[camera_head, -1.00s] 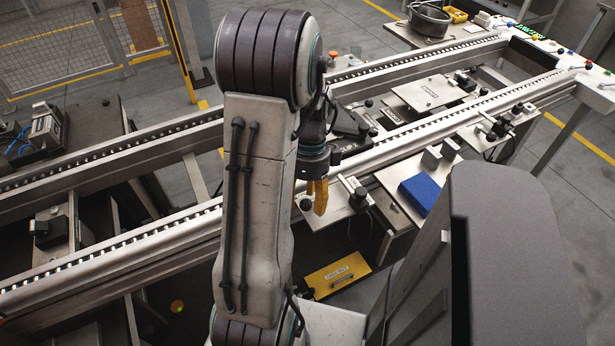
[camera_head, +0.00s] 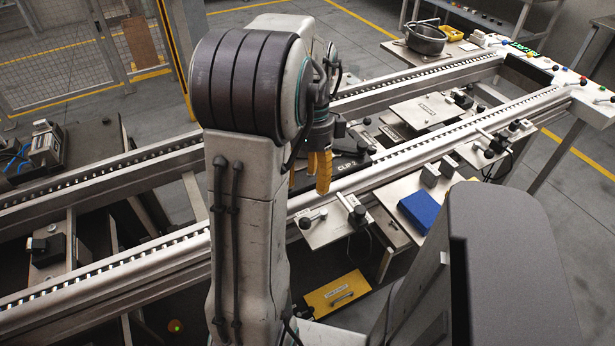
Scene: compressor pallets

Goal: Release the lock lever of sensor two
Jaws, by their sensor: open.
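The fingers show in front of the near rail, above and beside a small metal plate (camera_head: 322,236). On this plate are a lever with a dark round knob (camera_head: 305,223) and a black sensor block (camera_head: 357,215) on a post. A similar plate (camera_head: 472,156) with a black-knobbed lever and sensor sits farther right along the rail. I cannot read which station is sensor two. My arm hides part of the rail.
The long near rail (camera_head: 130,255) and far rail (camera_head: 130,180) run across the view. A blue box (camera_head: 419,211) and grey blocks lie on a plate right of the gripper. A pan (camera_head: 426,40) stands at the back.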

